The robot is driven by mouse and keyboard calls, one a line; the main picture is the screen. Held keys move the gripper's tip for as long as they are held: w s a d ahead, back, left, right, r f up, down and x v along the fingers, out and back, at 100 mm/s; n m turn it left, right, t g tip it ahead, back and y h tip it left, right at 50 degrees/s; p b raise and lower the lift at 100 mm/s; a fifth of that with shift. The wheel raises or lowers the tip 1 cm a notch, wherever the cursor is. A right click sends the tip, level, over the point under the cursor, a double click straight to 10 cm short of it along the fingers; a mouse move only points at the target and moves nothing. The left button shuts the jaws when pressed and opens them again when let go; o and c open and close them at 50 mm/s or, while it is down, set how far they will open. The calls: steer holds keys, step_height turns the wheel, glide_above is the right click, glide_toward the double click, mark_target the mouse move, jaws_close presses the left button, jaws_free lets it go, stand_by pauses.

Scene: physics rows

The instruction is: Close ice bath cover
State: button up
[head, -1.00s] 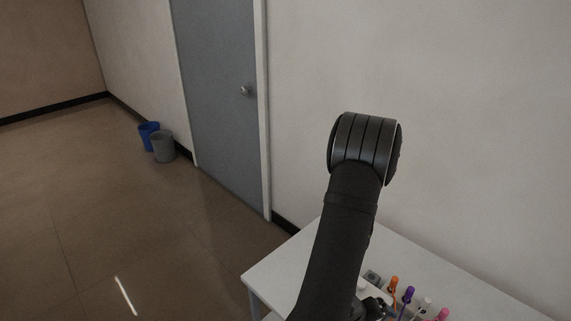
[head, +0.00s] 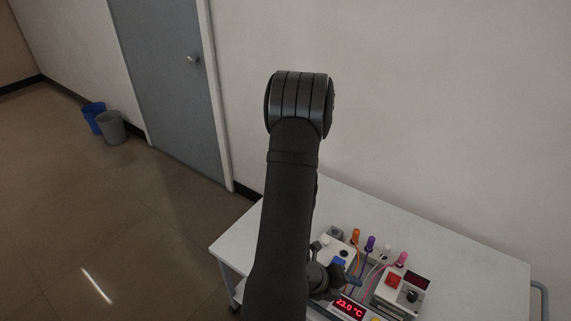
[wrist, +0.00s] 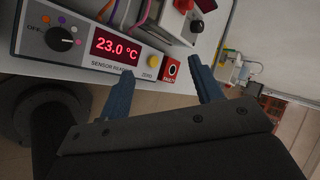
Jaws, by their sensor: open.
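No ice bath or cover can be made out in either view. In the wrist view my gripper (wrist: 162,78) is open, with its two blue-grey fingers apart and nothing between them. Its fingers point toward the front edge of a white table and a sensor reader box (wrist: 85,48) with a red "23.0 °C" display. In the head view my arm covers much of the table's left part, and a small part of my gripper shows beside the sensor reader (head: 349,307).
The white table (head: 470,262) holds a box with a red button (head: 394,280), a small red display (head: 417,281) and several coloured plugs with cables. A wall stands behind. A blue bin (head: 94,117) and a grey bin (head: 112,128) stand near a grey door (head: 178,80).

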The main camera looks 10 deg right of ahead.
steer(key=shift+w, duration=0.15)
steer(key=c, duration=0.3)
steer(key=w+a, duration=0.2)
steer(key=w, duration=0.1)
steer(key=w+a, duration=0.1)
steer(key=w, duration=0.1)
steer(key=shift+r, duration=0.1)
jaws_close()
steer(key=w+a, duration=0.7)
steer(key=a, duration=0.3)
steer(key=shift+d+r+x, duration=0.3)
steer(key=shift+r+x, duration=0.05)
steer(key=shift+x, duration=1.85)
steer(key=shift+d+r+x, duration=0.35)
steer(key=shift+x, duration=1.85)
steer(key=shift+d+r+x, duration=0.3)
steer(key=shift+x, duration=1.95)
steer(key=shift+w, duration=0.15)
steer(key=shift+w+d+r, duration=0.1)
steer(key=shift+w+d, duration=1.8)
steer(key=shift+w, duration=0.05)
